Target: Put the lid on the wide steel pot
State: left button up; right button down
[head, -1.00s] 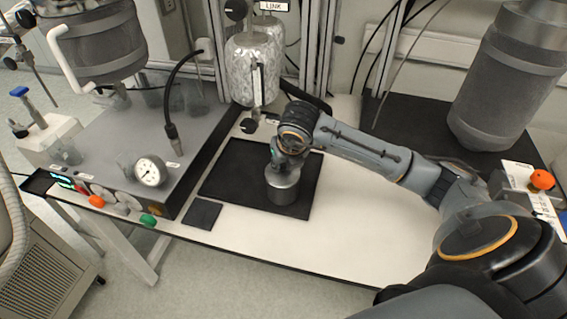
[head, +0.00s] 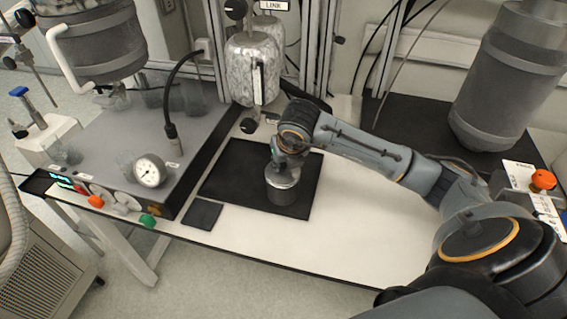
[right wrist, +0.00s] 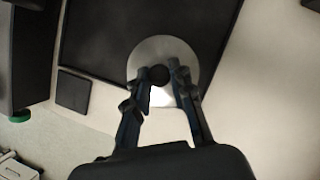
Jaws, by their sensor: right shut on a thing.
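The wide steel pot (head: 282,192) stands upright on a black mat. The round steel lid (right wrist: 143,57) with a black knob (right wrist: 160,75) fills the middle of the right wrist view and hides the pot below it. In the head view the lid is at the pot's top; I cannot tell whether it rests fully on the rim. My right gripper (head: 279,165) points down over the pot, and its fingers (right wrist: 162,82) are shut on the lid at its knob. My left gripper is in neither view.
The black mat (head: 228,176) lies on a white bench with free room (head: 350,225) to the right. A small dark pad (head: 202,214) lies at the front left. A silver cylinder (head: 252,70) hangs behind.

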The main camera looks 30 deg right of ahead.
jog(key=shift+f+b, duration=0.15)
jog(key=shift+b, duration=0.85)
dwell(1.3)
dwell(0.4)
jog(key=c, duration=0.6)
grip_release()
jog(key=shift+r+p, duration=1.9)
jog(key=shift+r, duration=1.6)
